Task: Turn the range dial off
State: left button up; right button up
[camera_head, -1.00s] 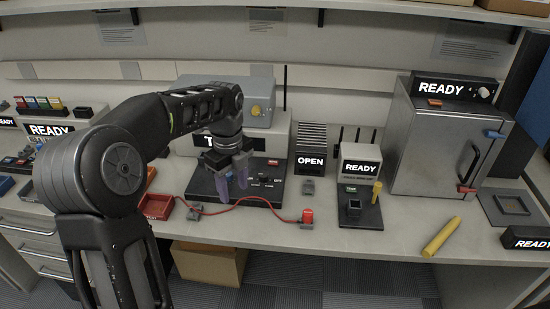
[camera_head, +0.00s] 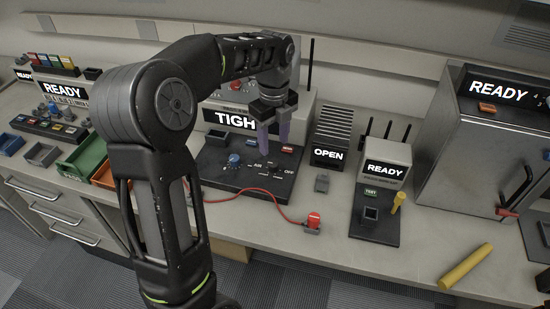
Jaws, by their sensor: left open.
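A black panel (camera_head: 222,181) lies on the bench, with a blue knob (camera_head: 234,160) at its left. Right of it is a small dark dial (camera_head: 268,168) with white lettering around it, "OFF" reading at its right. I cannot tell which way the dial points. My left gripper (camera_head: 274,139) points down with two purple fingers apart. It appears above the back part of the panel, behind the dial in the picture, and holds nothing visible. My right gripper is not in view.
A box with a "TIGH" display (camera_head: 236,121) stands behind the panel, partly hidden by my arm. A red cable runs to a red plug (camera_head: 313,220) in front. Right are an "OPEN" rack (camera_head: 328,155) and a "READY" unit (camera_head: 385,170). A yellow cylinder (camera_head: 465,267) lies on the bench.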

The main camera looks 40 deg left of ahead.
aim_at(274, 164)
pick_arm(q)
notch_tip(274, 164, down, 8)
jog(key=shift+r, duration=0.2)
jog(key=shift+c, duration=0.2)
grip_shut()
dwell(0.5)
